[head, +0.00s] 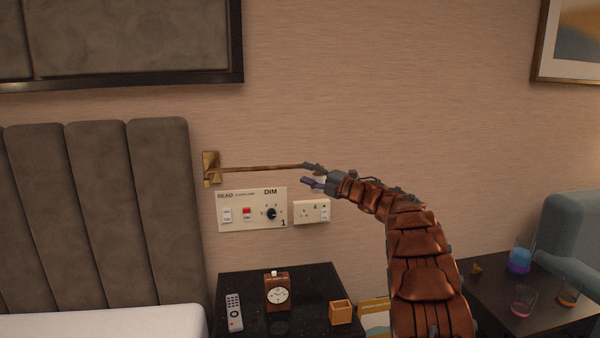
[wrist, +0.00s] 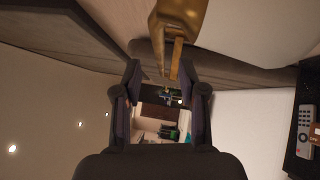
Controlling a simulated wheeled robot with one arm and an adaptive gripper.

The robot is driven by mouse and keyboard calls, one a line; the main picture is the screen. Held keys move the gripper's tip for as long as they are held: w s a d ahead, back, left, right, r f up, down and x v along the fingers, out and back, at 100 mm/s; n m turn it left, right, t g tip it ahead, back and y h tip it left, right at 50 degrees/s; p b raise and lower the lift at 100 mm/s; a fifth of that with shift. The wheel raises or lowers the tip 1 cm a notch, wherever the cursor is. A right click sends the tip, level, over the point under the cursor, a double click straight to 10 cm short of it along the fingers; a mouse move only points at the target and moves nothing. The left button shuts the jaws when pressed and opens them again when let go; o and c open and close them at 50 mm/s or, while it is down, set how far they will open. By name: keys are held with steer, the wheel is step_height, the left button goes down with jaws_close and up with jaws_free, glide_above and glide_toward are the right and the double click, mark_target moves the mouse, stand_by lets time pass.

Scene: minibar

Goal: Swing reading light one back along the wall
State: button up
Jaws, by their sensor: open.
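Reading light one is a slim brass arm (head: 258,168) on a brass wall bracket (head: 211,168), left of centre in the head view. It reaches right, roughly level, above the switch panel marked 1. Its free end meets my gripper (head: 311,175) in the picture, and the upper finger partly hides it. In the wrist view brass parts of the light (wrist: 176,52) come down from the top towards the space between my open fingers (wrist: 166,82). My gripper is open and grips nothing. I cannot tell whether a finger touches the brass.
The switch panel (head: 252,209) and a socket plate (head: 312,212) sit on the wall just below my gripper. The padded headboard (head: 95,215) is at left. A nightstand (head: 305,282) below carries a remote, a clock and a small wooden box.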

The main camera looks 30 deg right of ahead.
steer(key=shift+v, duration=2.1)
